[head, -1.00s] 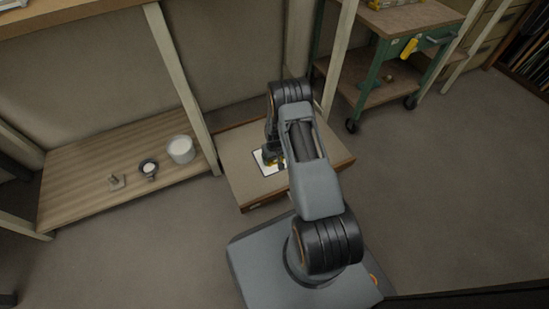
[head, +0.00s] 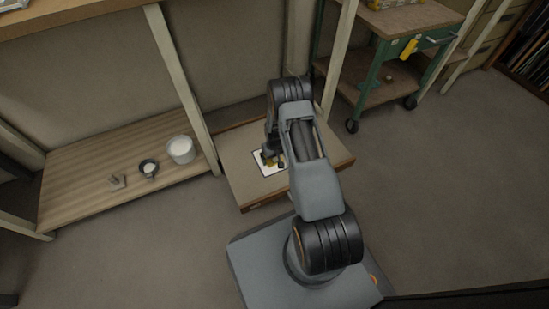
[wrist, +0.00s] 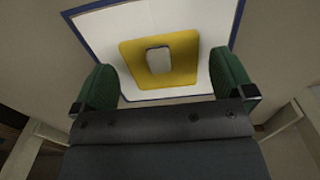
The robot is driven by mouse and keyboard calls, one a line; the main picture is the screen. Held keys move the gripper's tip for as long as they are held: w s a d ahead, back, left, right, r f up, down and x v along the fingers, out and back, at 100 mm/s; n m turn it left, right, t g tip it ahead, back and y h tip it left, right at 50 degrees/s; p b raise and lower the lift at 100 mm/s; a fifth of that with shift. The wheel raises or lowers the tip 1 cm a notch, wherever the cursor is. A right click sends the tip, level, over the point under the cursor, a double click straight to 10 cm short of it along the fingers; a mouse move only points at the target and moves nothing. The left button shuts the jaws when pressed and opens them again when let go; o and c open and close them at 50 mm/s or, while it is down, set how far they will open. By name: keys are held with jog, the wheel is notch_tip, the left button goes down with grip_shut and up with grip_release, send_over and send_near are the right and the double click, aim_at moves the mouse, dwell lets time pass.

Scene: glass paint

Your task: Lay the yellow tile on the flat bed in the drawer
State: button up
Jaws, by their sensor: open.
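The yellow tile (wrist: 184,57), with a pale grey block at its middle, appears to lie flat on the white, blue-edged bed (wrist: 112,28) in the wrist view. In the head view the tile (head: 271,161) is a small yellow patch, partly hidden by my arm, on the white bed (head: 272,171). The bed lies in the pulled-out drawer (head: 243,184). My gripper (wrist: 163,70) is open, its green fingers spread left and right of the tile with gaps showing. In the head view my gripper (head: 271,155) is just over the bed.
A post (head: 181,88) stands between shelf and drawer. A green trolley (head: 384,72) stands at the back right. The right floor is clear.

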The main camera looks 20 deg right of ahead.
jog(key=s+a+r+t+p, duration=0.15)
jog(key=r+p, duration=0.55)
jog(key=r, duration=1)
jog(key=s+a+r+p, duration=0.15)
jog(key=r+p, duration=0.55)
jog(key=r, duration=1)
jog(key=s+a+r+p, duration=0.1)
jog(key=a+r+p, duration=0.2)
jog(key=r+p, duration=0.95)
jog(key=s+a+r+p, duration=0.1)
jog(key=s+r+p, duration=0.2)
jog(key=r, duration=0.8)
jog(key=s+a+r+t+p, duration=0.1)
jog(key=s+a+r+p, duration=0.1)
jog(key=s+r+p, duration=0.2)
jog(key=s+a+r+t+p, duration=0.1)
jog(key=s+r+p, duration=0.3)
jog(key=s+r, duration=0.5)
notch_tip(320, 180, up, 9)
jog(key=shift+a+f, duration=0.2)
jog(key=shift+a, duration=0.05)
jog(key=shift+s+r, duration=0.15)
jog(key=shift+s, duration=0.2)
jog(key=shift+c, duration=0.2)
